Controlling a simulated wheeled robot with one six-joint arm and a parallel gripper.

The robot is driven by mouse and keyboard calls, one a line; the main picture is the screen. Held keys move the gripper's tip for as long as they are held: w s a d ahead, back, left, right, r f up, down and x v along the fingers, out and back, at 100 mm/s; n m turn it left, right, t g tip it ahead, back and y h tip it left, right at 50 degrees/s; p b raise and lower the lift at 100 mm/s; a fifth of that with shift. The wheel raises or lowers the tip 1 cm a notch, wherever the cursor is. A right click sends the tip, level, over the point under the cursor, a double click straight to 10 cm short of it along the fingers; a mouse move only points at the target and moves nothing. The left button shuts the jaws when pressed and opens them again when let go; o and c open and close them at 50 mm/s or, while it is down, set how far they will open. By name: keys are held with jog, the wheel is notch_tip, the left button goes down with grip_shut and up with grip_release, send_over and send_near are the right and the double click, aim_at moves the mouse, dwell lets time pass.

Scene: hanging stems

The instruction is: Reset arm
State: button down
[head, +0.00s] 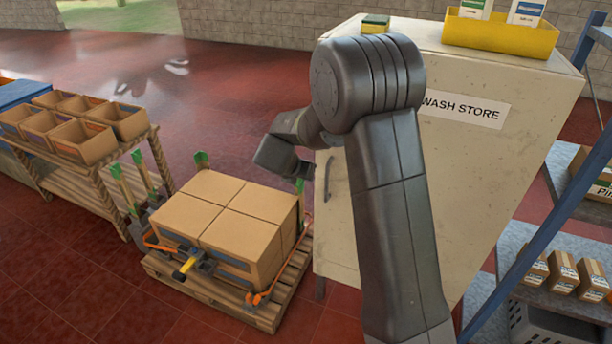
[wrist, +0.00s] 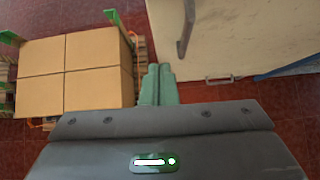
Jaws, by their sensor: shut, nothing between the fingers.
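My arm rises in front of the white wash store cabinet (head: 470,150) in the head view and bends down to the left. Its end is partly hidden behind my own arm links, and the fingers cannot be made out there. In the wrist view my gripper (wrist: 158,70) shows as two green fingers side by side. It is shut and empty. The fingers are over the red floor between the stacked cardboard boxes and the cabinet, whose door also shows in the wrist view (wrist: 245,35).
Cardboard boxes (head: 228,215) stand on a wooden pallet (head: 205,290) with green-topped corner posts. A wooden bench (head: 95,185) with open cartons is at the left. A blue-framed shelf (head: 560,160) stands at the right. A yellow tray (head: 500,35) sits on the cabinet. Red floor is clear at the back.

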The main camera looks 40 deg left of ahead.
jog(key=shift+s+d+r, duration=0.15)
jog(key=shift+s+r, duration=0.15)
jog(key=shift+s, duration=0.05)
